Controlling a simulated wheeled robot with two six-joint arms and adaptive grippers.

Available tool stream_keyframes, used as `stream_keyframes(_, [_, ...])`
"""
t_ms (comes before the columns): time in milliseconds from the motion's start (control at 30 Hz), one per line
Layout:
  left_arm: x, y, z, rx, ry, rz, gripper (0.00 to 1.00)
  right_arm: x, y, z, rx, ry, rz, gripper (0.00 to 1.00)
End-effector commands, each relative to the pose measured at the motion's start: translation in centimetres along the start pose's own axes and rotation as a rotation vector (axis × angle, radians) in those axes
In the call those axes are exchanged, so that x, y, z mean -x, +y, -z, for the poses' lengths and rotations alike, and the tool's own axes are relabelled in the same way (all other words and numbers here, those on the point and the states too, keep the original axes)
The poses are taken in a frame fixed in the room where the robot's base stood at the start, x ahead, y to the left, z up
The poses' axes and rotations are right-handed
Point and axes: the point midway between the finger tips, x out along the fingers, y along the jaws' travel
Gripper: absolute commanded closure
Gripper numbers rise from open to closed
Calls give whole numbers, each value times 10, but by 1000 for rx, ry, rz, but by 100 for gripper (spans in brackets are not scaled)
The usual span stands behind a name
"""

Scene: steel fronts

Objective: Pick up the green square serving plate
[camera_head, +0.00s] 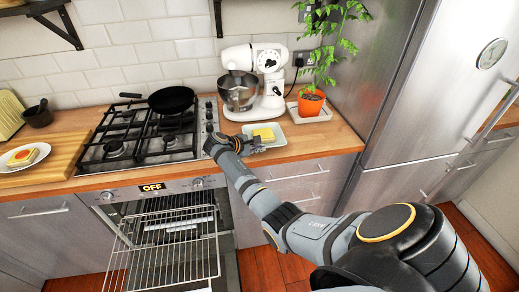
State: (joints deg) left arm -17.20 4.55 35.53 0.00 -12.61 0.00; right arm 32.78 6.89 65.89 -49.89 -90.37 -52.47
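The green square serving plate (280,137) looks pale and lies on the wooden counter in front of the mixer. A yellow block of food (263,134) sits on it. My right gripper (262,145) is at the plate's front left edge, with its arm reaching in from the lower right. The fingers are small and dark here. I cannot tell whether they are open or closed, or touch the plate. The gripper hides part of the plate's near left side. My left gripper is not in view.
A white stand mixer (268,62) stands right behind the plate. A potted plant (309,102) on a white tray is to the right, beside the steel fridge (420,85). The gas hob (150,137) with a black pan (171,99) is left. The oven rack (170,250) sticks out below.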

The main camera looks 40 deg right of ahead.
Motion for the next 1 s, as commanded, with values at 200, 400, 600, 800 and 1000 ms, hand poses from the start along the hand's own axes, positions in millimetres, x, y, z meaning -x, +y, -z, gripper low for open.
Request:
stream_keyframes(200, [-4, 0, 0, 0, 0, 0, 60, 21, 13, -20, -6, 0, -6, 100])
stream_keyframes(400, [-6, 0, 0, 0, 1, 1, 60, 54, 11, -50, -9, 2, -6, 100])
stream_keyframes(600, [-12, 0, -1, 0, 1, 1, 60, 93, -11, -84, -4, 5, -3, 100])
stream_keyframes(800, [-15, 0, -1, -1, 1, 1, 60, 121, -30, -109, -5, 3, -2, 100])
stream_keyframes(1000, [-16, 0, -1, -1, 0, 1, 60, 132, -36, -120, -4, 0, -4, 100])
